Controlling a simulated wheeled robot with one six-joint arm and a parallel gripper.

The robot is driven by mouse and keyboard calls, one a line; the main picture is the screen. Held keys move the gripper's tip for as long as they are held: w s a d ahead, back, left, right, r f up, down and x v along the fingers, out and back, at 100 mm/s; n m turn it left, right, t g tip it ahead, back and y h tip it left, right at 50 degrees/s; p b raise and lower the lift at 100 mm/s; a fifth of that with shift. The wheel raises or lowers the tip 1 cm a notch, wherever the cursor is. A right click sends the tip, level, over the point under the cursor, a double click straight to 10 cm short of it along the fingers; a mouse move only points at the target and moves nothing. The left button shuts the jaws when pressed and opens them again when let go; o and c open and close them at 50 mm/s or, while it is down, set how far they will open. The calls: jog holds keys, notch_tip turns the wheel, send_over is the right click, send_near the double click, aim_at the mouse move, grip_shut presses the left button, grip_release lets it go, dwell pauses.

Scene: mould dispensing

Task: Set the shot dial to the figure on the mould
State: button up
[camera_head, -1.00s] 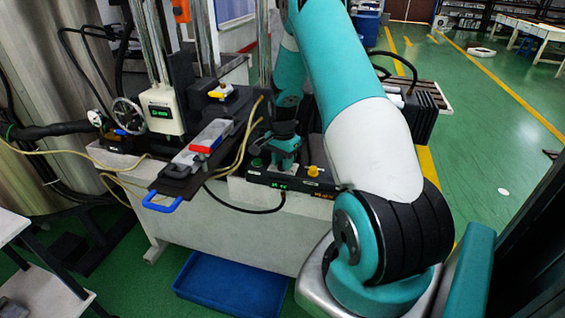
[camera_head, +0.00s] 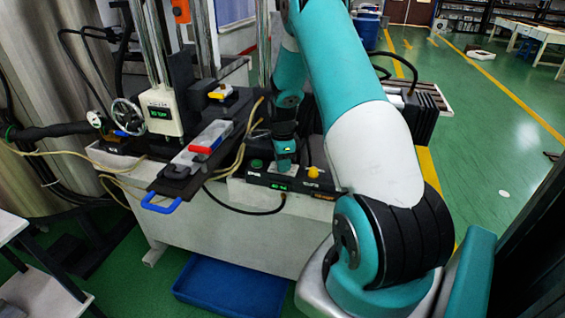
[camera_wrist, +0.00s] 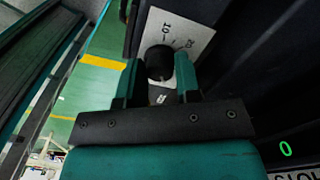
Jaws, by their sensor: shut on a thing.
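The shot dial is a black round knob (camera_wrist: 159,62) on a pale plate (camera_wrist: 195,30) marked 10 and 20, in the wrist view. My gripper (camera_wrist: 158,80) is shut on it, one finger on each side. A green 0 shows on a display (camera_wrist: 285,148) beside it. In the head view my gripper (camera_head: 286,160) points down at the black control box (camera_head: 300,182), hiding the dial. A grey block with a red piece (camera_head: 203,145), perhaps the mould, lies on a dark plate (camera_head: 170,188) with a blue handle. I cannot read any figure on it.
On the control box are a yellow knob (camera_head: 313,171) and a green button (camera_head: 257,164). A handwheel (camera_head: 128,113) and a white unit with a green display (camera_head: 161,112) stand at left. Pale hoses (camera_head: 247,130) run close by. A blue bin (camera_head: 230,285) is on the floor.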

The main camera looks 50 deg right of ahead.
dwell(0.4)
jog(key=o, duration=0.9)
jog(key=shift+r, duration=0.15)
notch_tip(320, 180, up, 17)
jog(key=shift+r+b, duration=0.1)
jog(key=shift+b, duration=0.9)
